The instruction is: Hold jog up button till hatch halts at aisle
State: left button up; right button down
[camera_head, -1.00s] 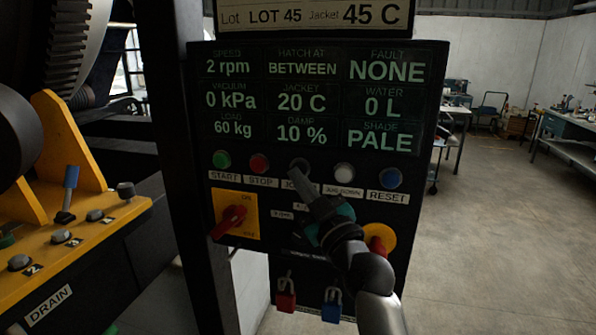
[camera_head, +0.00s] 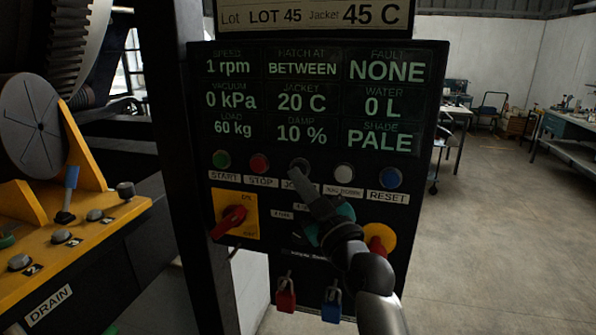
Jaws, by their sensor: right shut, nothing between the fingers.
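The jog up button (camera_head: 299,164) is in the panel's button row, between the red STOP button (camera_head: 260,163) and the white jog down button (camera_head: 344,171). My right gripper (camera_head: 305,180) is shut and empty. Its fingertips are at the jog up button and cover part of it and its label; I cannot tell how far it is pressed. The display (camera_head: 312,100) reads HATCH AT BETWEEN, speed 1 rpm, fault NONE. The hatch itself cannot be made out. My left gripper is out of view.
The green START button (camera_head: 221,160) and blue RESET button (camera_head: 391,178) end the row. A red rotary switch (camera_head: 229,221) and a red knob (camera_head: 379,246) sit below. Red (camera_head: 286,296) and blue (camera_head: 332,304) padlocks hang underneath. A yellow valve console (camera_head: 80,245) stands left.

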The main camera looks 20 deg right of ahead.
dwell(0.7)
jog(key=shift+s+a+p, duration=0.45)
jog(key=shift+s, duration=0.25)
jog(key=s+a+p, duration=0.1)
jog(key=s, duration=0.1)
jog(key=s+a+p, duration=0.1)
jog(key=s+a, duration=0.1)
jog(key=shift+s, duration=0.1)
jog(key=shift+d, duration=0.1)
dwell(0.3)
